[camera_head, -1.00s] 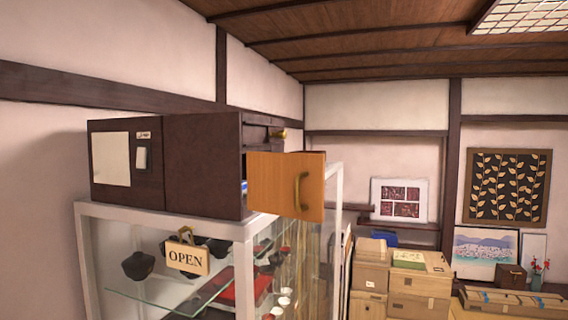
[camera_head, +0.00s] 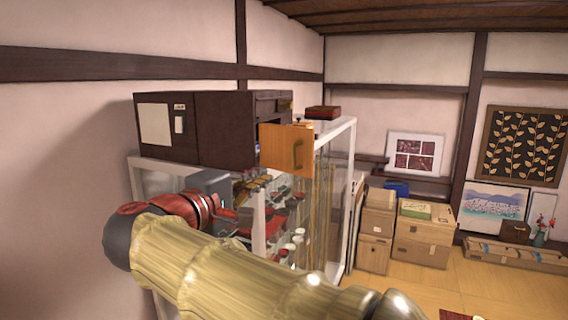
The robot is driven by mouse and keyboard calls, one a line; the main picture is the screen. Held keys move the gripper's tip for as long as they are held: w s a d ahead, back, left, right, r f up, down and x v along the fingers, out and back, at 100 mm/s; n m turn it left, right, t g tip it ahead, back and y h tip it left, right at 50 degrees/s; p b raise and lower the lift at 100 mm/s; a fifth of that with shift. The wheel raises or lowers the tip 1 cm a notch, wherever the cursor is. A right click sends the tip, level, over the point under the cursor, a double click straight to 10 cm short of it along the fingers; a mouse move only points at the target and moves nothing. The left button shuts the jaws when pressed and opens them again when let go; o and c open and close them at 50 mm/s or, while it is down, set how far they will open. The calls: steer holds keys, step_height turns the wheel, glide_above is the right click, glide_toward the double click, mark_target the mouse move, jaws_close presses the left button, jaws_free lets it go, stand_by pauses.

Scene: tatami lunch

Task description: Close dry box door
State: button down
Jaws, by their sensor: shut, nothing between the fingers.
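The dry box (camera_head: 224,130) is a dark brown cabinet on top of the glass display case. Its light orange wooden door (camera_head: 279,148) stands swung open at the right front, with a curved metal handle (camera_head: 298,154) on it. A narrow dark part of the interior shows beside the door. My gripper (camera_head: 264,181) is shut and empty, below and slightly left of the door, apart from it in the picture. My bamboo-patterned arm with a red wrist covers the lower left and middle.
The white-framed display case (camera_head: 341,140) holds red and dark wares. A small reddish-brown box (camera_head: 323,112) is seen on top behind the door. Cardboard boxes (camera_head: 424,238) stand at the right against the back wall. Tatami floor (camera_head: 480,285) is open at the lower right.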

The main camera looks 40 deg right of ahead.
mark_target(293, 159)
steer(key=p+x, duration=0.3)
steer(key=x, duration=1)
steer(key=shift+s+d, duration=0.1)
steer(key=shift+s+d+n+t+b, duration=0.15)
steer(key=shift+d+n+t+b, duration=0.15)
steer(key=shift+d+t+b, duration=0.15)
